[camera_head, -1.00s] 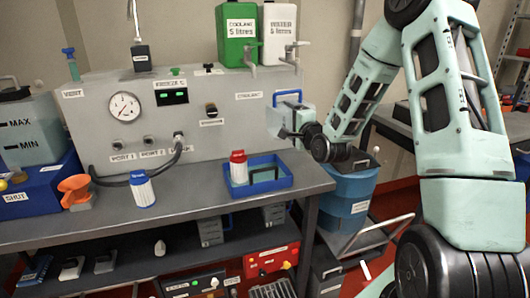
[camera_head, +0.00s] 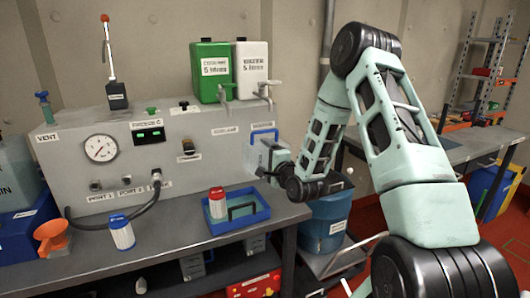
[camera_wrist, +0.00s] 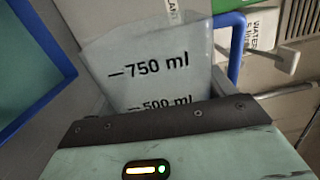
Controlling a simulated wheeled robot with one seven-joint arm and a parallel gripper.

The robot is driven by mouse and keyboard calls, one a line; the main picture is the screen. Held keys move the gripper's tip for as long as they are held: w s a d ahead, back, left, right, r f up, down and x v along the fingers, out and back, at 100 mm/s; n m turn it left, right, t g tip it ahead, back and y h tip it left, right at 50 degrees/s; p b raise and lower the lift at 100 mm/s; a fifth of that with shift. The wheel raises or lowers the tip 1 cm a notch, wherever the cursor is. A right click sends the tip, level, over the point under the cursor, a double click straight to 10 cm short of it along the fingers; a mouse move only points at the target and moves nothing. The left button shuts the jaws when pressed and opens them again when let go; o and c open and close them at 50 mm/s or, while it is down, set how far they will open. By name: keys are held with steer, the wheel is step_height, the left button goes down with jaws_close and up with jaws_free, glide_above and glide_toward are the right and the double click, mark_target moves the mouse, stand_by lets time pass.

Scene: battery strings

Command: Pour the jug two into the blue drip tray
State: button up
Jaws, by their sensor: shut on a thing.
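A translucent jug (camera_head: 253,152) with a blue handle (camera_head: 265,132) is held above the back right of the blue drip tray, near the front panel of the test bench. In the wrist view the jug (camera_wrist: 140,75) shows 750 ml and 500 ml marks; I cannot read any number naming it. It looks close to upright. My gripper (camera_head: 270,160) is shut on the jug from the right side. The blue drip tray (camera_head: 262,216) lies on the bench's right end; its blue rim (camera_wrist: 48,38) seems to show at left in the wrist view.
A blue-capped bottle (camera_head: 121,232) and an orange funnel (camera_head: 52,237) are further left. Green (camera_head: 210,66) and white (camera_head: 253,66) containers with taps sit above. A blue bucket (camera_head: 328,222) stands right of the bench.

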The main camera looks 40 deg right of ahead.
steer(key=shift+d+f+m, duration=0.2)
steer(key=shift+f+m, duration=0.2)
steer(key=shift+m, duration=0.3)
steer(key=shift+s+d+f+m+p, duration=0.15)
steer(key=shift+d+f+m+p, duration=0.45)
steer(key=shift+m, duration=2.05)
steer(key=shift+s+d+f+m+p, duration=0.2)
steer(key=shift+d+f+m, duration=0.65)
steer(key=shift+m, duration=1.75)
steer(key=shift+s+d+f+m+p, duration=0.1)
steer(key=shift+d+f+m+p, duration=0.5)
steer(key=shift+m, duration=2.05)
steer(key=shift+d+f, duration=0.1)
steer(key=shift+d, duration=0.05)
steer(key=shift+d, duration=0.1)
